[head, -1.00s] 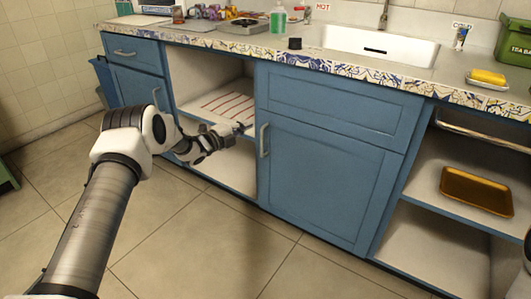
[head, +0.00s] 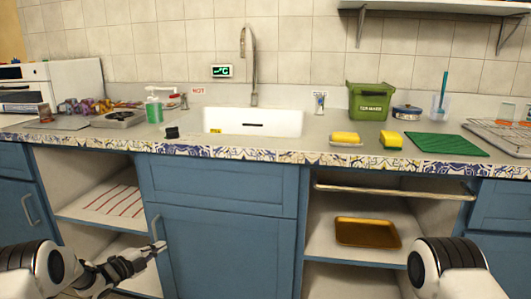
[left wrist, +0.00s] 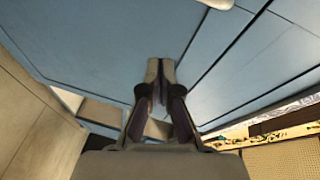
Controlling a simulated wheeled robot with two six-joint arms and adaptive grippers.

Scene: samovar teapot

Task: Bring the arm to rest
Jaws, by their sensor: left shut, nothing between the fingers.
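My left gripper (head: 143,254) is at the lower left in the head view, in front of the blue cabinets and below the shelf with the striped cloth. Its fingers are together with nothing between them. In the left wrist view the closed fingertips (left wrist: 160,68) point at blue cabinet panels (left wrist: 100,40). My right arm shows at the lower right of the head view, but its gripper is out of frame.
A blue cabinet door (head: 220,250) stands right of my left gripper. An open shelf holds a striped cloth (head: 108,200); another holds a brown tray (head: 367,233). The counter above carries a sink (head: 253,121), yellow sponges (head: 346,138), a green box (head: 369,100) and a green mat (head: 447,144).

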